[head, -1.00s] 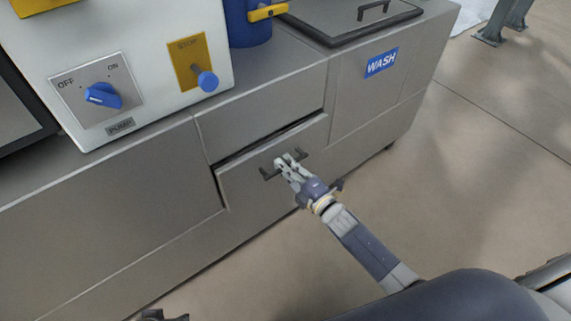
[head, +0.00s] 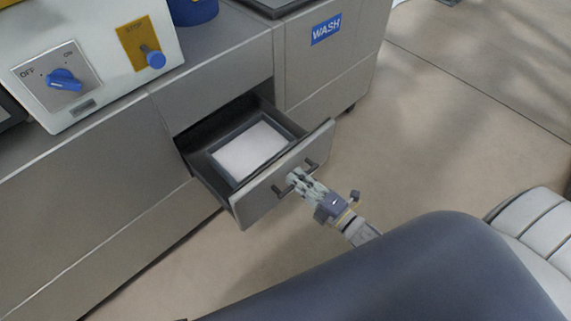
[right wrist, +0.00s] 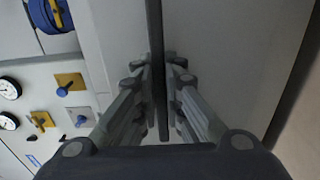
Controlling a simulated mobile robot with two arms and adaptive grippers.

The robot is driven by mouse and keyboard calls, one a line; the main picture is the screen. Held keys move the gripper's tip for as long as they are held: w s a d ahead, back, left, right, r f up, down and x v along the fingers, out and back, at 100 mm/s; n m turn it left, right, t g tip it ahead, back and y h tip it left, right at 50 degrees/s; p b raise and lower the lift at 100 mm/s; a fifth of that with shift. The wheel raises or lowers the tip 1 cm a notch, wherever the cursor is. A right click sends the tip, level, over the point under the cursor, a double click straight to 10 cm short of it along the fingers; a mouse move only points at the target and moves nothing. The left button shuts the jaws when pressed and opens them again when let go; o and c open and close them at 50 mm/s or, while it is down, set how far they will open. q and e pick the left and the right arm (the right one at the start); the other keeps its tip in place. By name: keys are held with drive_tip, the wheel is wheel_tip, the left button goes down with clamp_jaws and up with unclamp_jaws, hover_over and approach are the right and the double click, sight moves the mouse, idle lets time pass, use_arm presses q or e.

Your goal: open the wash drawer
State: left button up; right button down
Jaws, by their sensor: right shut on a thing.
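The wash drawer (head: 285,175) is pulled well out of the grey cabinet in the head view. A white flat thing (head: 250,149) lies inside it. The drawer's dark bar handle (head: 281,190) is on its front panel. My right gripper (head: 297,180) is shut on the handle, coming from the lower right. In the right wrist view, the fingers of my right gripper (right wrist: 160,95) stand on both sides of the dark handle bar (right wrist: 156,60). My left gripper is not in view.
A blue WASH label (head: 326,32) is on the cabinet right of the drawer. The floor (head: 440,120) to the right is clear.

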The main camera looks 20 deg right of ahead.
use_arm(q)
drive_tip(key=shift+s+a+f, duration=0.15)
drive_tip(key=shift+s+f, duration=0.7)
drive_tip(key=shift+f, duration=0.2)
use_arm(e)
drive_tip(key=shift+v, duration=1.95)
drive_tip(key=c, duration=1.7)
unclamp_jaws()
drive_tip(key=v, duration=1.2)
